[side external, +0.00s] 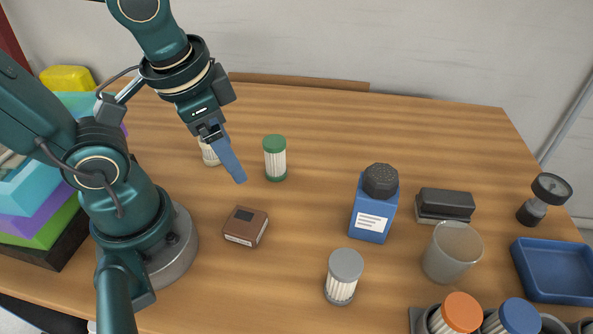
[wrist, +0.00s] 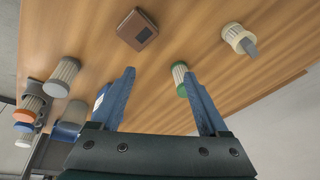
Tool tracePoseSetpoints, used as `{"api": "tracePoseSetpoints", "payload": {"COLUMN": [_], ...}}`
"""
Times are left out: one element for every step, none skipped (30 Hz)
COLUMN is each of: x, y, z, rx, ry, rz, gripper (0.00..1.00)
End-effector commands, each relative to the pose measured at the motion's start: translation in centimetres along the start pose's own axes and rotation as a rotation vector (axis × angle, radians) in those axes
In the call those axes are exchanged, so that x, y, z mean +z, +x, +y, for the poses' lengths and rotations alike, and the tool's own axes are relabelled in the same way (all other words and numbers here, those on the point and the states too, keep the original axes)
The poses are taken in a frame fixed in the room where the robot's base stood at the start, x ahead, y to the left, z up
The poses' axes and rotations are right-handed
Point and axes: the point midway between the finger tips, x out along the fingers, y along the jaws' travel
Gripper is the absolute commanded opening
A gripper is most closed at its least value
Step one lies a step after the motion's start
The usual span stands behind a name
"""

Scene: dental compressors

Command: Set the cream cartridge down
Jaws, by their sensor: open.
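The cream cartridge (side external: 209,155) stands upright on the wooden table, partly hidden behind my gripper in the side view. In the wrist view the cream cartridge (wrist: 233,34) is at the upper right, outside my fingers. My gripper (side external: 239,181) points down above the table, to the right of the cream cartridge and apart from it. In the wrist view the blue fingers of my gripper (wrist: 158,73) are spread, with nothing held between them.
A green-capped cartridge (side external: 275,158) stands close to my fingers. A brown box (side external: 246,227), a grey-capped cartridge (side external: 343,276) and a blue bottle (side external: 373,207) stand nearby. A holder with orange-capped (side external: 460,313) and blue-capped cartridges is at the front right.

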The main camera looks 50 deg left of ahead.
Motion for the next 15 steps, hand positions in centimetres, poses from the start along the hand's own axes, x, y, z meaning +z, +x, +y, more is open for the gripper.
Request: {"api": "tracePoseSetpoints", "payload": {"x": [-0.5,-0.8,-1.0,-1.2,-1.4,-1.6,-1.7,-1.8,-1.8,-1.9,-1.9,-1.9,-1.9,-1.9,-1.9], "y": [-0.7,-1.0,-1.4,-1.7,-1.9,-2.2,-2.3,-2.4,-2.5,-2.5,-2.5,-2.5,-2.5,-2.5,-2.5], "z": [0.1,0.2,0.4,0.4,0.5,0.6,0.6,0.6,0.7,0.7,0.7,0.7,0.7,0.7,0.7], "rx": [0.016,0.026,0.038,0.046,0.052,0.059,0.063,0.066,0.07,0.071,0.072,0.072,0.072,0.072,0.072], "ry": [-0.059,-0.09,-0.124,-0.145,-0.163,-0.182,-0.192,-0.2,-0.208,-0.211,-0.213,-0.213,-0.213,-0.212,-0.211], "rz": [0.065,0.097,0.133,0.156,0.176,0.198,0.209,0.218,0.226,0.229,0.23,0.23,0.23,0.229,0.229], "gripper": [0.78,0.78,0.78,0.78,0.78,0.78,0.78,0.78,0.78,0.78,0.78,0.78,0.78,0.78,0.78]}}
